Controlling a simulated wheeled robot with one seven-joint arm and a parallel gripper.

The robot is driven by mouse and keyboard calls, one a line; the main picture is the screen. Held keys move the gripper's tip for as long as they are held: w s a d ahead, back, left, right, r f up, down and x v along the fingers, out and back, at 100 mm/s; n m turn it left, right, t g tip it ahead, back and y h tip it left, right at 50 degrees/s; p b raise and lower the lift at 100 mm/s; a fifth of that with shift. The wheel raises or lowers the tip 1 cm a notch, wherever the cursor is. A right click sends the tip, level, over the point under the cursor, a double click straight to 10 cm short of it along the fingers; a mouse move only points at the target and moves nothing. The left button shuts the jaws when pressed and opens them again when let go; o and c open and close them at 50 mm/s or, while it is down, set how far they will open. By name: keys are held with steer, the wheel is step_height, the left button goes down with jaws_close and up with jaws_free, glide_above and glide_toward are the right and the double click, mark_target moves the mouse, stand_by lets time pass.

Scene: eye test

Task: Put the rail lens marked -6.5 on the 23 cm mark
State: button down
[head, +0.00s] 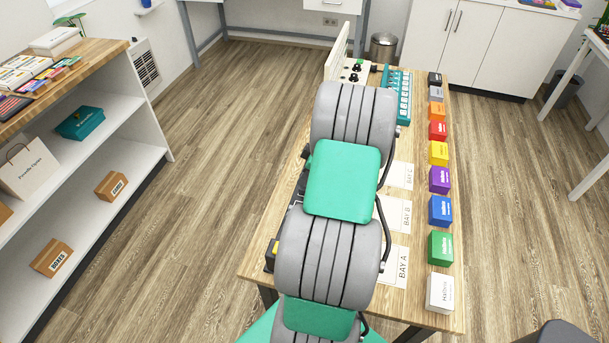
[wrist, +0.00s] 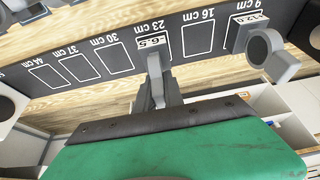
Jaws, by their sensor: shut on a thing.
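The rail lens marked -6.5 (wrist: 154,42) is in the wrist view, its label plate over the outlined 23 cm place on the dark rail (wrist: 182,50). My gripper (wrist: 157,88) is shut on this lens, just in front of the rail. The lens's upper part is largely hidden by the jaws. I cannot tell whether its foot rests fully on the rail. In the head view my arm hides the lens, the gripper and most of the rail.
Another lens holder (wrist: 262,50) stands at the 9 cm mark, to the right. The 16, 30, 37 and 44 cm places look empty. In the head view, coloured boxes (head: 440,210) line the table's right edge beside bay cards (head: 396,216). A teal rack (head: 398,92) stands farther back.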

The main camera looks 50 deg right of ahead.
steer(key=shift+f, duration=0.15)
steer(key=c, duration=1.5)
jaws_free()
steer(key=shift+o, duration=0.2)
steer(key=b+v, duration=0.1)
steer(key=v, duration=1.1)
steer(key=w+a+r+m+g, duration=0.1)
steer(key=w+a+r, duration=0.2)
steer(key=a, duration=0.7)
steer(key=w+a+r+m, duration=0.1)
steer(key=w+a+r, duration=0.15)
steer(key=a, duration=0.85)
steer(key=s+a+m+h, duration=0.1)
steer(key=s+a, duration=0.2)
steer(key=a, duration=0.4)
steer(key=s+a+m+h, duration=0.1)
steer(key=s+a, duration=0.3)
steer(key=a, duration=0.4)
steer(key=shift+s+a+f+m, duration=0.15)
steer(key=shift+a+f+m, duration=0.1)
steer(key=shift+m, duration=0.35)
